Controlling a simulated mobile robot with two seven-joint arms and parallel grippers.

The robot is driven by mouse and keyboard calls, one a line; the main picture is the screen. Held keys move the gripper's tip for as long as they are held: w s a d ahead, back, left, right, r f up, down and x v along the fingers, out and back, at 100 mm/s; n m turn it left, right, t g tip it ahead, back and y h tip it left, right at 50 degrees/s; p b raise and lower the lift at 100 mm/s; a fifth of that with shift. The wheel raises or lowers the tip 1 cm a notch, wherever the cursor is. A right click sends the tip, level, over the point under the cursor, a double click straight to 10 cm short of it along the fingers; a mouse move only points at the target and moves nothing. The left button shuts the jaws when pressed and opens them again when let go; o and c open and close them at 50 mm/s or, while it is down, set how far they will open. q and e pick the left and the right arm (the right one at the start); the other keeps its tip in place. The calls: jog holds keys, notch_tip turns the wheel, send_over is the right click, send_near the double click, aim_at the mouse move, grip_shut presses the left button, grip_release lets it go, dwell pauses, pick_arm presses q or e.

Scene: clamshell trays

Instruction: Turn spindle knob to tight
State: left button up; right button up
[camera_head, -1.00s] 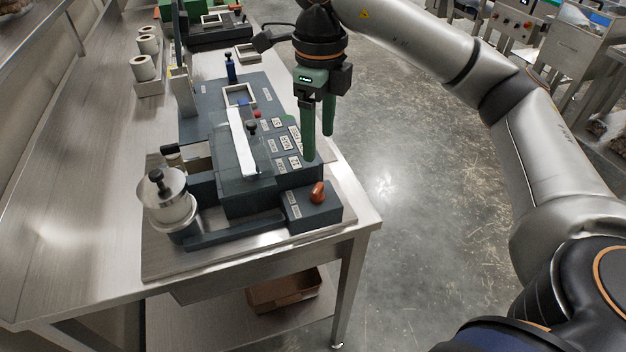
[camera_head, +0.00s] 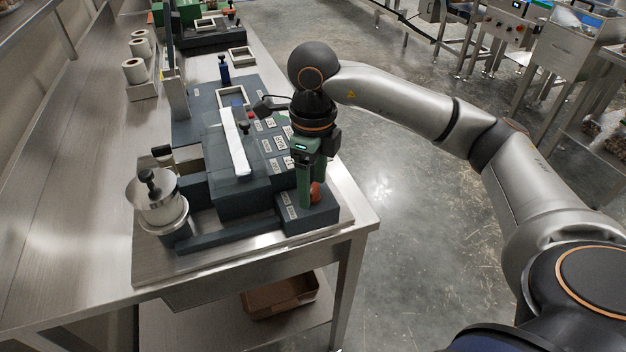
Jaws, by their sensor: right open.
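The sealing machine (camera_head: 225,200) is a dark grey-blue unit on the steel bench. At its front left a roll stands on a spindle, topped by a metal disc and a black knob (camera_head: 150,180). An orange knob (camera_head: 316,192) sits on the low box at the machine's front right. My right gripper (camera_head: 311,194) points down over that box, with its green fingers apart at the orange knob. A finger partly hides the knob, and I cannot tell whether they touch. The gripper is away from the black knob. My left gripper is out of view.
A white bar (camera_head: 235,143) lies along the machine's top, beside labelled buttons. The bench (camera_head: 80,215) is clear at left. A brown bin (camera_head: 280,297) is on the lower shelf.

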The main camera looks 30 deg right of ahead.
jog(key=shift+c, duration=0.4)
grip_shut()
jog(key=shift+m, duration=0.4)
jog(key=m, duration=0.3)
jog(key=shift+m, duration=0.4)
jog(key=m, duration=0.9)
jog(key=shift+r+p, duration=0.1)
jog(key=shift+p, duration=0.2)
jog(key=shift+m+p, duration=0.35)
jog(key=shift+m, duration=1.85)
